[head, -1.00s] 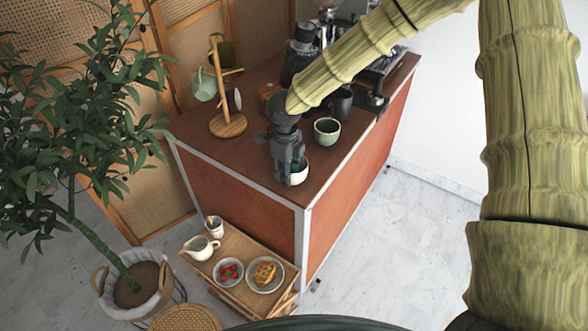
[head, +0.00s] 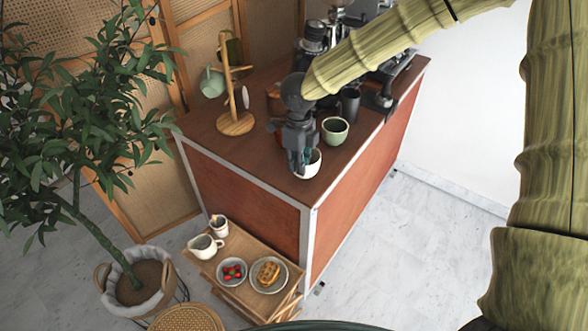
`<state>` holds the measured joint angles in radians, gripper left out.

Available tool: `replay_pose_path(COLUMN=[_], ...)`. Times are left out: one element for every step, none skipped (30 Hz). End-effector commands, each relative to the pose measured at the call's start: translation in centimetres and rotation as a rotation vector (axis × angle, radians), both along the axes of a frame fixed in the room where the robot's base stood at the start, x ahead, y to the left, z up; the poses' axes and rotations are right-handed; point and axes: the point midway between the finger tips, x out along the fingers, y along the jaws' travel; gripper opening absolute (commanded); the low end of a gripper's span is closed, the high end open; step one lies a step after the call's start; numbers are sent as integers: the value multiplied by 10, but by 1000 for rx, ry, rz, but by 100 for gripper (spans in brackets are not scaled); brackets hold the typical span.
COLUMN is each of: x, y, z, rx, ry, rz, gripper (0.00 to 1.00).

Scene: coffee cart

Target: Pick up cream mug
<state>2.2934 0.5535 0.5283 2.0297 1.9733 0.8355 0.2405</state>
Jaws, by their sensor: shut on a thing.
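A cream mug (head: 313,167) is at the front corner of the brown cart top (head: 208,130), partly hidden behind my gripper's fingers. My gripper (head: 300,168) points down from above and is shut on the cream mug at its left side. The mug looks upright. I cannot tell whether its base touches the cart top.
A green cup (head: 335,130) stands close behind the mug, to the right. A wooden mug tree (head: 236,124) with hanging mugs is behind left. A coffee machine and dark canisters fill the back. A low wooden trolley (head: 236,244) with dishes stands in front, beside a potted plant (head: 140,275).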

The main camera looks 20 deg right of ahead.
Motion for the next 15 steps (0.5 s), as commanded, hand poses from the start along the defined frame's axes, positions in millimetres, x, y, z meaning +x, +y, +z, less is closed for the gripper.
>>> replay_pose_path(x=[-9, -14, -21, -26, -32, -39, -45, -51, -58, -63, -68, -74, -79, -83, -88], y=[-6, -9, -14, -17, -21, -26, -30, -33, -38, -41, -44, -49, -51, -54, -58], z=[-1, -1, 0, 1, 1, 3, 3, 4, 5, 6, 6, 7, 8, 9, 9], rx=[3, 4, 3, 3, 3, 3, 3, 3, 3, 3, 3, 4, 3, 3, 3], ry=[-2, -2, -3, -2, -2, -3, -2, -3, -2, -4, -4, -3, -4, -3, -3], rz=[-1, -1, -2, -2, -1, -2, -2, -2, -1, -1, 0, -1, -1, -1, -1], gripper=[0, 0, 0, 0, 0, 0, 0, 0, 0, 0, 0, 0, 0, 0, 0])
